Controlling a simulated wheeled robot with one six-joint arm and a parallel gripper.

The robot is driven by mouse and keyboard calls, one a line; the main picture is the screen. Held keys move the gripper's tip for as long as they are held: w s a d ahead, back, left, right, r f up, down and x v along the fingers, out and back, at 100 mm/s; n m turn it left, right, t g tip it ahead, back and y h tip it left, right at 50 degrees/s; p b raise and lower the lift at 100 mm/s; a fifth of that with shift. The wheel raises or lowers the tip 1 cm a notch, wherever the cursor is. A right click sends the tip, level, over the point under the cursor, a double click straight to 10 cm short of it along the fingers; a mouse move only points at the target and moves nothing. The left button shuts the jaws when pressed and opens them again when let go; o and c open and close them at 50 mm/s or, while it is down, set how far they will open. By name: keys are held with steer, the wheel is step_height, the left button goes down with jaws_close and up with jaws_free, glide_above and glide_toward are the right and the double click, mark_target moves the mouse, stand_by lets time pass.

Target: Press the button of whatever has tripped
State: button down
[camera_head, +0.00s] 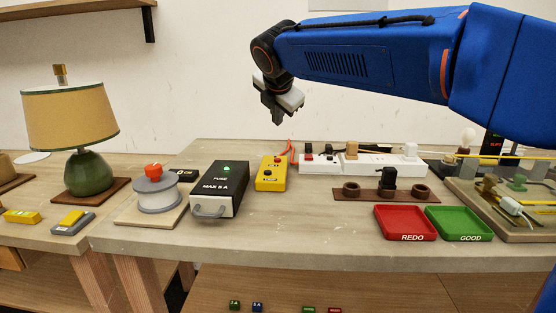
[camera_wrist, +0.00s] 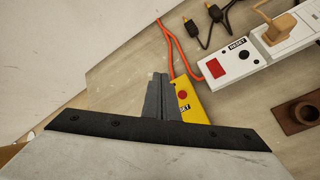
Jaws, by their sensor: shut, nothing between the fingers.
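A yellow box (camera_head: 271,173) with dark and red round spots and a small dark label stands mid-table. In the wrist view the yellow box (camera_wrist: 190,98) shows a red button, and my fingers hide part of it. A white power strip (camera_head: 375,161) lies to its right. In the wrist view the strip (camera_wrist: 232,66) has a red switch and a black button marked RESET. A black fuse box (camera_head: 219,188), marked MAX 5 A, shows a green light. My gripper (camera_head: 279,117) is shut and empty, in the air above the yellow box's back. I cannot tell which device has tripped.
A red REDO tray (camera_head: 405,223) and a green GOOD tray (camera_head: 459,223) stand at the front right. A brown holder (camera_head: 381,194) stands behind them. A round device with a red knob (camera_head: 153,171) and a lamp (camera_head: 83,162) stand left. An orange cord (camera_wrist: 172,48) runs behind the yellow box.

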steer(key=shift+f, duration=0.1)
glide_above(277, 163)
steer(key=shift+f, duration=4.35)
steer(key=shift+f, duration=0.4)
steer(key=shift+f, duration=0.35)
steer(key=shift+r, duration=0.8)
steer(key=shift+r, duration=0.15)
steer(key=shift+r, duration=2.35)
